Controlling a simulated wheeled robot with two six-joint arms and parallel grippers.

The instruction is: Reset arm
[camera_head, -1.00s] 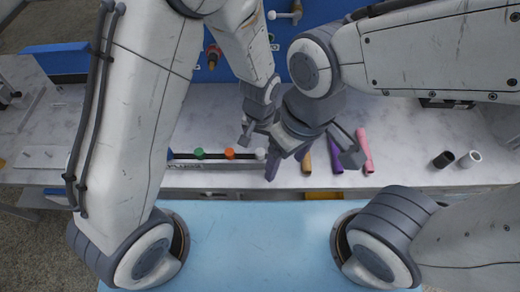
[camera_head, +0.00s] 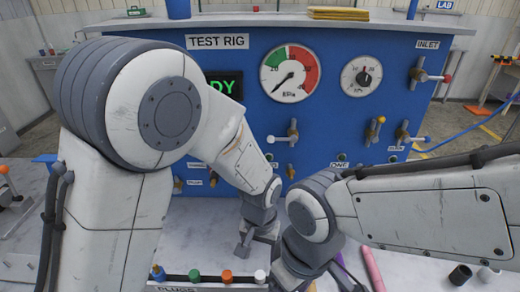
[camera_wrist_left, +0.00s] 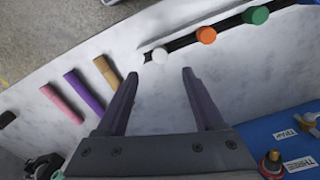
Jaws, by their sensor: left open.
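My left gripper (camera_head: 247,246) hangs over the bench in front of the blue test rig. In the left wrist view its two purple fingers (camera_wrist_left: 160,77) are apart with nothing between them. A tan hose (camera_wrist_left: 107,71), a purple hose (camera_wrist_left: 84,93) and a pink hose (camera_wrist_left: 62,103) lie on the bench, left of the fingers in that view. The pink hose also shows in the head view (camera_head: 373,268). My right gripper (camera_head: 305,272) is at the bottom edge of the head view, close beside the left one; its fingertips are cut off.
The test rig (camera_head: 300,130) carries gauges and valve handles. A dark rail holds a blue, a green (camera_head: 195,276), an orange (camera_head: 226,276) and a white plug (camera_head: 260,276). A black cup (camera_head: 460,274) and a white cup (camera_head: 487,275) stand at right.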

